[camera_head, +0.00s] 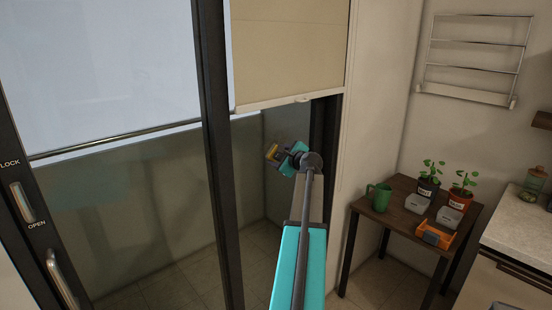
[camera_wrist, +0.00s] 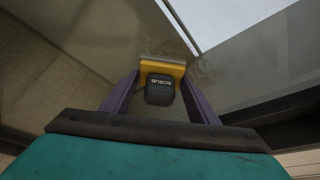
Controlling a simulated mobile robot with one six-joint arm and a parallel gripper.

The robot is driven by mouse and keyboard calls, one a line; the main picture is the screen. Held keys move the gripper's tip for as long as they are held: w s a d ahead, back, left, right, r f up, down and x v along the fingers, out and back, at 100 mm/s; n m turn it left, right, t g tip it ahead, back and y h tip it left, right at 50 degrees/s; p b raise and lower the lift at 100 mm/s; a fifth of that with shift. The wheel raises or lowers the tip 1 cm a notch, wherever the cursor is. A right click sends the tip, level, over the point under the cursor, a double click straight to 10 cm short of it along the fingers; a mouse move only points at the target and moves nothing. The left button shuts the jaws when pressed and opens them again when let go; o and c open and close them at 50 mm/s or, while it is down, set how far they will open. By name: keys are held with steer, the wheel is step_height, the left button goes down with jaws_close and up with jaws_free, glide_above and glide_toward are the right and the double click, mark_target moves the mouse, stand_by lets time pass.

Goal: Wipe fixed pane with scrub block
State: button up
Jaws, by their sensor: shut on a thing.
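The scrub block (camera_head: 271,153) is yellow with a dark grip. In the wrist view the scrub block (camera_wrist: 160,84) has a grey far edge and lettering on its grip. My gripper (camera_head: 279,153) is shut on the grip, with a finger on each side in the wrist view (camera_wrist: 160,97). It is in front of the right-hand glass pane (camera_head: 254,205), apparently the fixed pane, below the blind. In the wrist view, a brownish smudge marks the pane (camera_wrist: 205,69) just right of the block. I cannot tell whether the block touches the glass.
A beige blind (camera_head: 290,50) covers the pane's upper part. A dark post (camera_head: 214,130) separates it from the left door panel, which has a handle (camera_head: 60,278) and a lock. A small table (camera_head: 400,228) with a green mug (camera_head: 379,196) and potted plants stands at right.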

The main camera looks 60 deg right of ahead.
steer(key=shift+s+d, duration=0.3)
steer(key=shift+d, duration=0.45)
steer(key=shift+s+d, duration=0.25)
steer(key=shift+d, duration=0.5)
steer(key=shift+d, duration=0.15)
steer(key=shift+s+d, duration=0.2)
steer(key=shift+d, duration=0.5)
steer(key=shift+s+d, duration=0.2)
steer(key=shift+d, duration=0.5)
steer(key=shift+r, duration=0.1)
steer(key=shift+s+d, duration=0.25)
steer(key=shift+d, duration=0.5)
steer(key=shift+s+d, duration=0.25)
steer(key=shift+d, duration=0.5)
